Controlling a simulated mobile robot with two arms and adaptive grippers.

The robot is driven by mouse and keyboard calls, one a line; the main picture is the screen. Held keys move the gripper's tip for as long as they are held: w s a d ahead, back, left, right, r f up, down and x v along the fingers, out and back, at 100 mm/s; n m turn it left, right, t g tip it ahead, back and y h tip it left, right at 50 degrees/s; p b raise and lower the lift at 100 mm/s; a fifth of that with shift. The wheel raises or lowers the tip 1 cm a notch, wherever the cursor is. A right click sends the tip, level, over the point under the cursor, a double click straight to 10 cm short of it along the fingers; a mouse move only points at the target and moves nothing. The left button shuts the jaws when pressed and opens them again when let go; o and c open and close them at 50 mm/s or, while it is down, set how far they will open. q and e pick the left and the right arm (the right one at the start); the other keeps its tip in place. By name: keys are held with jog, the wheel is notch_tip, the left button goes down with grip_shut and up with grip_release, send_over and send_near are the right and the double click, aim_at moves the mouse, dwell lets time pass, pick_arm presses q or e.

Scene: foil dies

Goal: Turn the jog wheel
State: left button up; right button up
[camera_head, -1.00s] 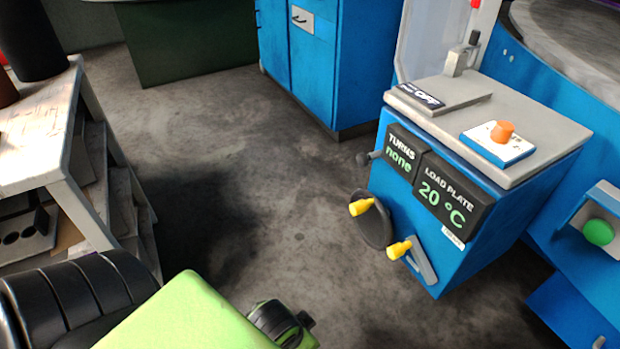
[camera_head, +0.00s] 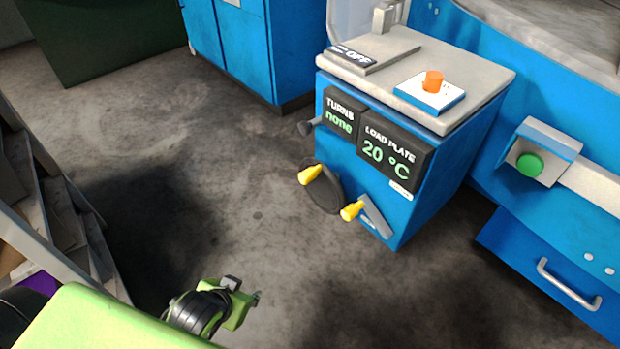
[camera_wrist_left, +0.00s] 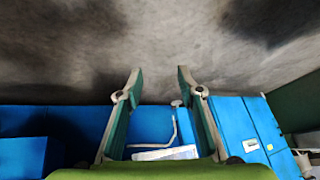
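The jog wheel (camera_head: 328,192) is a dark disc with a yellow handle, low on the front of a blue cabinet (camera_head: 405,215) in the head view. A second yellow knob (camera_head: 352,210) sits on a grey lever plate just right of it. My left gripper (camera_head: 244,291) is low in the head view, left of and nearer than the wheel, clearly apart from it. In the left wrist view its two fingers (camera_wrist_left: 159,75) are spread with nothing between the tips. I cannot make out the wheel in that view. My right gripper is not in view.
The cabinet's displays (camera_head: 394,155) read "TURNS none" and "LOAD PLATE 20 °C". An orange knob (camera_head: 433,82) and an "OFF" plate (camera_head: 352,56) are on top. A green button (camera_head: 530,165) is at right, shelving (camera_head: 60,200) at left. Floor between is clear.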

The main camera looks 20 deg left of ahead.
pick_arm(q)
jog(key=w+a+r+m+t, duration=0.1)
jog(key=w+a+r+t, duration=0.25)
jog(key=r, duration=0.25)
jog(key=w+a+r+t, duration=0.2)
jog(key=w+r+t, duration=0.2)
jog(key=r, duration=0.3)
jog(key=d+r+m+t+h, duration=0.2)
jog(key=d+r+h, duration=0.15)
jog(key=r, duration=0.35)
jog(key=m+h, duration=0.4)
jog(key=h, duration=0.2)
send_near(301, 180)
jog(key=shift+h, duration=0.25)
jog(key=b+x, duration=0.2)
jog(key=x, duration=0.6)
jog(key=shift+a+f+b, duration=0.1)
jog(key=shift+a+b, duration=0.05)
jog(key=shift+b, duration=0.15)
jog(key=shift+x, duration=1.65)
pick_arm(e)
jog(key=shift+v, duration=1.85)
